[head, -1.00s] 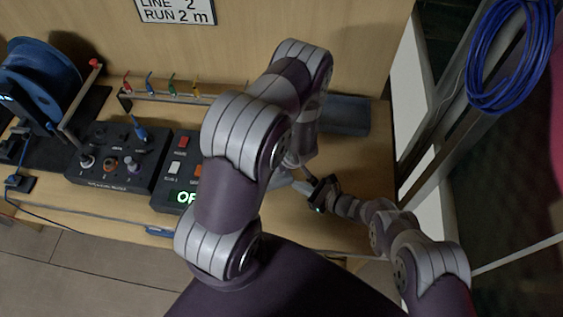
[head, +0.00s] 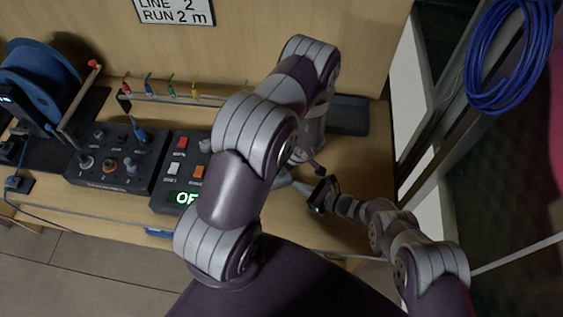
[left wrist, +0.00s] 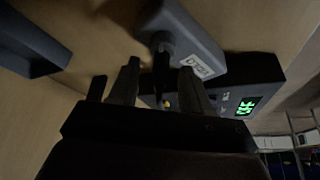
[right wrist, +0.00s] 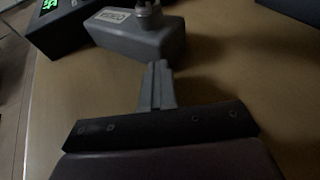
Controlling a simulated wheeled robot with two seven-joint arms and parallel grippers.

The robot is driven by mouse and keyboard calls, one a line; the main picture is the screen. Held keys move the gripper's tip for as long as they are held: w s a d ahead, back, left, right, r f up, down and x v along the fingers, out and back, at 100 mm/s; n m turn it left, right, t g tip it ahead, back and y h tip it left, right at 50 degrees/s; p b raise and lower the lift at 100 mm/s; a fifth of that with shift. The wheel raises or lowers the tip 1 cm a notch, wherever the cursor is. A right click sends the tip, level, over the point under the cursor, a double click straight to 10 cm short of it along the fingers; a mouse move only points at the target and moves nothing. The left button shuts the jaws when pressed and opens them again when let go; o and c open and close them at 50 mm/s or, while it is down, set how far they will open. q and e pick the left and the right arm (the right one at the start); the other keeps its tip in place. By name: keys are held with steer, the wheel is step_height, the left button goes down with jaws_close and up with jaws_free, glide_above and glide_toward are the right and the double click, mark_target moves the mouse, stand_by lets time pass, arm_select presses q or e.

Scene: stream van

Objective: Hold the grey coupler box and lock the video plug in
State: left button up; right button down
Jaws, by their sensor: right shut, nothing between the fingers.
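The grey coupler box (right wrist: 140,36) with a white label lies on the bench in the right wrist view; a metal round connector (right wrist: 147,8) shows at its far side. In the left wrist view the box (left wrist: 196,48) has a grey collar with the dark video plug (left wrist: 160,74) at it; I cannot tell whether it is locked. My left gripper (left wrist: 158,80) is open, its fingers either side of the plug with gaps. My right gripper (right wrist: 158,68) is shut and empty, its tips close to the box's near side; contact is unclear. In the head view my left arm hides most of the box.
A black control panel (head: 172,205) with switches and a green display stands left of the box. A panel with knobs (head: 108,180) and a blue cable reel (head: 45,72) are further left. A grey tray (head: 347,115) lies at the back right. Bench right of it is clear.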

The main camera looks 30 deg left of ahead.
steer(key=c, duration=1.4)
jaws_free()
arm_select(q)
steer(key=v, duration=1.2)
